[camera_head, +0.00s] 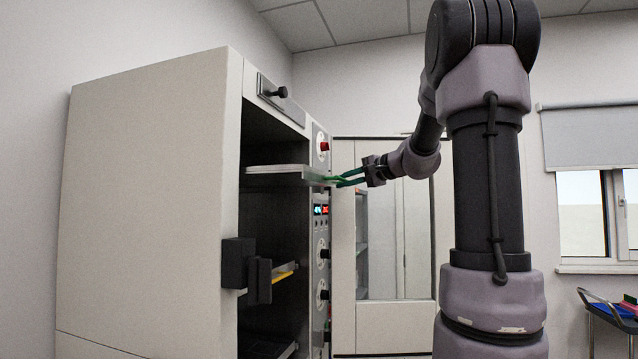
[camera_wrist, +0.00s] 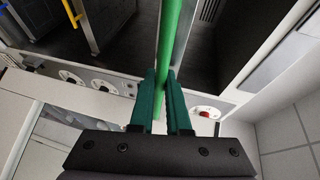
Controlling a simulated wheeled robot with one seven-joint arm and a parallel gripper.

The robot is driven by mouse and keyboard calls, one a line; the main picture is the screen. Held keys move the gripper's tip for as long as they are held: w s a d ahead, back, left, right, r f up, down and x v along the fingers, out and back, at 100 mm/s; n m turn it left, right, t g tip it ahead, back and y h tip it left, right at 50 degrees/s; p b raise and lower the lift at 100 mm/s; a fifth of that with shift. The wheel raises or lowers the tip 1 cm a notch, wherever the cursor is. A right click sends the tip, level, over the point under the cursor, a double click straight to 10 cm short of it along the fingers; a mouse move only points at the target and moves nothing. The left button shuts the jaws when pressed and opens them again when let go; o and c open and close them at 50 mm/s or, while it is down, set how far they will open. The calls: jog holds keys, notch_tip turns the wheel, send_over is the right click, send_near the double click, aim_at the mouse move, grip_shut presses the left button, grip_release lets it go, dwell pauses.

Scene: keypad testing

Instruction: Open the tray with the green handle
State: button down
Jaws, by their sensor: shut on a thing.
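The tray with the green handle (camera_head: 280,171) is the upper tray in the open cabinet and stands partly out past the cabinet front. Its green handle (camera_wrist: 170,40) runs up from between my fingers in the wrist view. My gripper (camera_head: 345,181) reaches in from the right at the tray's front edge. In the wrist view my gripper (camera_wrist: 162,92) has its two green fingers shut on the handle, one on each side. The tray's inner part is hidden by the cabinet side wall.
The cabinet (camera_head: 150,200) has a lower tray with a yellow handle (camera_head: 283,276). A black latch block (camera_head: 240,264) juts from the cabinet's front edge. Knobs, a red button (camera_head: 324,146) and a display (camera_head: 321,210) line the far side.

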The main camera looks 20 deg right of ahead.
jog(key=shift+s+d, duration=0.65)
jog(key=shift+d, duration=0.25)
jog(key=shift+s+d, duration=0.6)
jog(key=shift+d, duration=0.25)
jog(key=c, duration=0.9)
grip_release()
jog(key=v, duration=1)
jog(key=shift+s+d+r, duration=0.1)
jog(key=shift+s+d, duration=0.15)
jog(key=shift+s, duration=0.05)
